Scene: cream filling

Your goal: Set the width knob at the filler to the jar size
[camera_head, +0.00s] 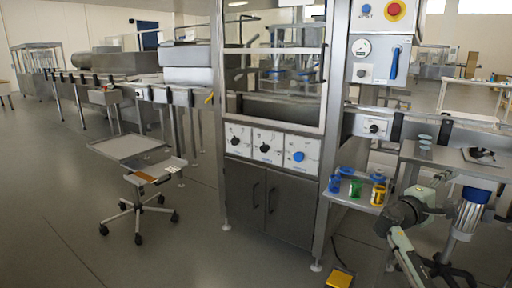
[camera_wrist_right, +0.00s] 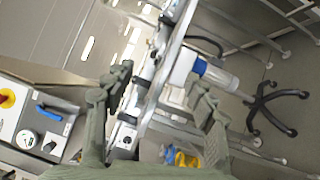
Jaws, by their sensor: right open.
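The filler (camera_head: 272,180) is a steel cabinet with three white knob panels: two dark knobs (camera_head: 265,148) and a blue knob (camera_head: 299,156). Another dark knob (camera_head: 374,127) sits on a white plate on the conveyor rail; it also shows in the wrist view (camera_wrist_right: 126,141). The labels are too small to read, so I cannot tell which is the width knob. Blue, green (camera_head: 355,188) and yellow jars (camera_head: 378,195) stand on a low shelf. My right gripper (camera_head: 437,200) is right of the jars, below the rail knob. In the wrist view its fingers (camera_wrist_right: 160,95) are spread and empty.
An upper panel holds a gauge (camera_head: 361,48), blue handle (camera_head: 394,63) and red stop button (camera_head: 396,9). A blue-topped cylinder (camera_head: 470,212) stands beside my right arm. A yellow pedal (camera_head: 339,278) lies on the floor. A wheeled stool (camera_head: 154,180) stands left on open floor.

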